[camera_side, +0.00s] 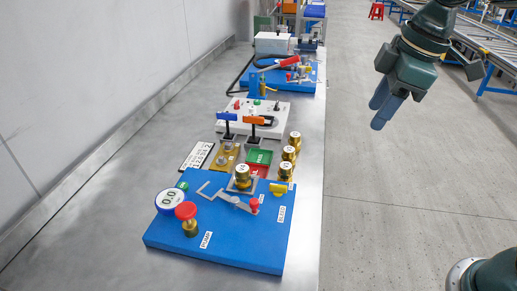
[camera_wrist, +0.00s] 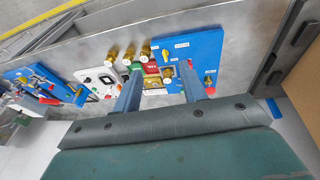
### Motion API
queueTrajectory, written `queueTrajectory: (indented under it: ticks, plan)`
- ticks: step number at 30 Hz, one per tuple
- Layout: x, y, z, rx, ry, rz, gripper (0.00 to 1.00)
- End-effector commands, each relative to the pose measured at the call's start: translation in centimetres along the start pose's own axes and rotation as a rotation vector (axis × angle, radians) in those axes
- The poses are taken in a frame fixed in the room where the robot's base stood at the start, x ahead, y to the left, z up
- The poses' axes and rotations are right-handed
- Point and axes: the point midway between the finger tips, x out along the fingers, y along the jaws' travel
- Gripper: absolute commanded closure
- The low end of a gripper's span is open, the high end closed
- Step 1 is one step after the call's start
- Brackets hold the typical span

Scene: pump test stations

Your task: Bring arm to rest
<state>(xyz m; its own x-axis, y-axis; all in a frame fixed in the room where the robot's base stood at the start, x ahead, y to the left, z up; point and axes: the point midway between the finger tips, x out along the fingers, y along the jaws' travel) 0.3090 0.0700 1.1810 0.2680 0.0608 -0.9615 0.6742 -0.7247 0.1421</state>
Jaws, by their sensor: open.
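My gripper (camera_side: 383,109) hangs at the upper right of the side view, over the floor to the right of the bench. It is well clear of the bench and everything on it. In the wrist view my gripper (camera_wrist: 160,85) shows two blue-grey fingers spread apart with nothing between them. Beyond the fingers, the wrist view shows the bench equipment at a distance.
A metal bench (camera_side: 135,150) runs along the wall. It bears a blue pump station (camera_side: 215,253) with gauge and red knob, brass weights (camera_side: 289,154), a white panel (camera_side: 238,108) and a farther blue station (camera_side: 305,85). Conveyors (camera_side: 487,42) and a red stool (camera_side: 377,10) stand behind.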

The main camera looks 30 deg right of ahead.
Motion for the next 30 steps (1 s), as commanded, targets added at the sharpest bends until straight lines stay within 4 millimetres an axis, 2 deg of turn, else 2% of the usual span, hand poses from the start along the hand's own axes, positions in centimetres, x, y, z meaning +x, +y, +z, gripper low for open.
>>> queueTrajectory:
  ticks: [1,9,18,24,30]
  plan:
    - [-0.5,-0.1,1.3,0.055,0.014,0.014,0.58]
    - [-1.4,-1.3,7.2,0.34,0.077,0.071,0.58]
    - [-1.0,-3.3,12.6,0.63,0.153,0.123,0.58]
    - [-0.5,-4.1,14.3,0.732,0.183,0.139,0.58]
    - [-0.3,-4.2,14.7,0.752,0.187,0.141,0.58]
